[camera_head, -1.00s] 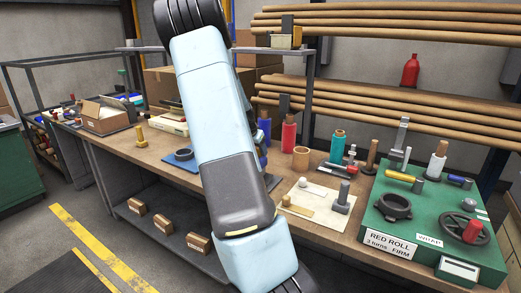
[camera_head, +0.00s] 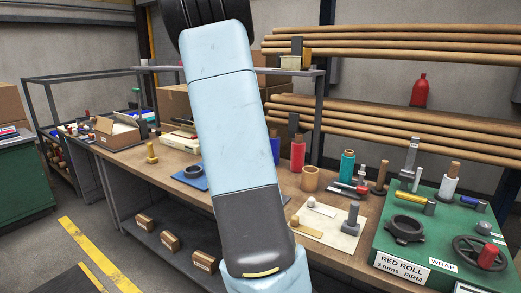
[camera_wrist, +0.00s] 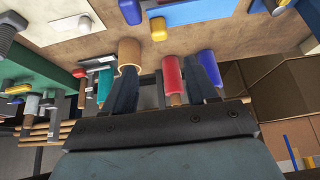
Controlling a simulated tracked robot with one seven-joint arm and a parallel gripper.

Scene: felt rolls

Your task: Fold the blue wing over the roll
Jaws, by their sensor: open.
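My gripper (camera_wrist: 167,66) shows in the wrist view with its two dark fingers spread and nothing between them. In the head view my arm hides the gripper. A blue roll (camera_head: 274,148) stands on the bench beside a red roll (camera_head: 298,151), just right of my arm. In the wrist view a blue roll (camera_wrist: 208,62) and a red roll (camera_wrist: 171,78) show near the right finger, seen upside down. A flat blue piece (camera_head: 190,176) lies on the bench left of my arm, with a dark ring on it. I cannot tell which piece is the blue wing.
A green board (camera_head: 436,236) labelled RED ROLL holds a black ring, a handwheel and pegs at the right. A pale board (camera_head: 325,229), a tan cup (camera_head: 310,179) and a teal roll (camera_head: 347,166) stand near it. Long brown tubes (camera_head: 400,127) fill the back rack.

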